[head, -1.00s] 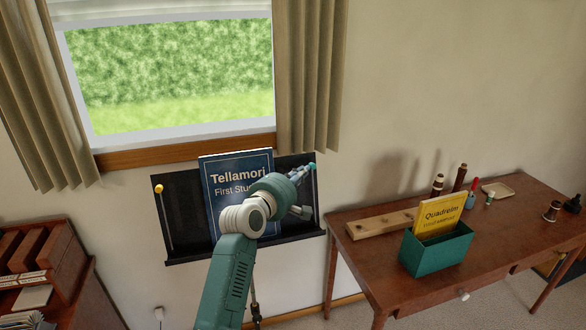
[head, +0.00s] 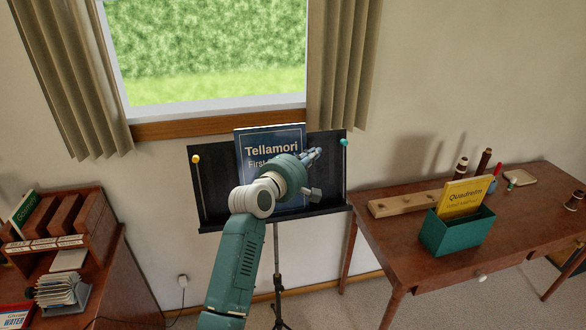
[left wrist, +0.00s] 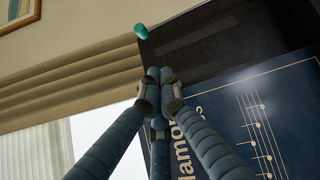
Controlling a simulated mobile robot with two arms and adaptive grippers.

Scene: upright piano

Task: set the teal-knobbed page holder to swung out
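A black music stand (head: 222,205) holds a dark blue book (head: 258,135) titled "Tellamori". The teal-knobbed page holder (head: 344,142) is at the stand's right edge, its thin rod seeming to run down that edge. In the left wrist view its teal knob (left wrist: 141,31) is at the stand's corner, beyond my fingertips. My left gripper (head: 314,155) is in front of the book, left of the teal knob and apart from it. In the left wrist view its fingertips (left wrist: 158,78) are together with nothing between them. My right gripper is not in view.
A yellow-knobbed page holder (head: 196,159) stands upright at the stand's left edge. A wooden table (head: 400,255) with a green box (head: 457,232) and yellow book (head: 465,198) is at right. A brown shelf unit (head: 105,260) is at left. A window and curtains are behind.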

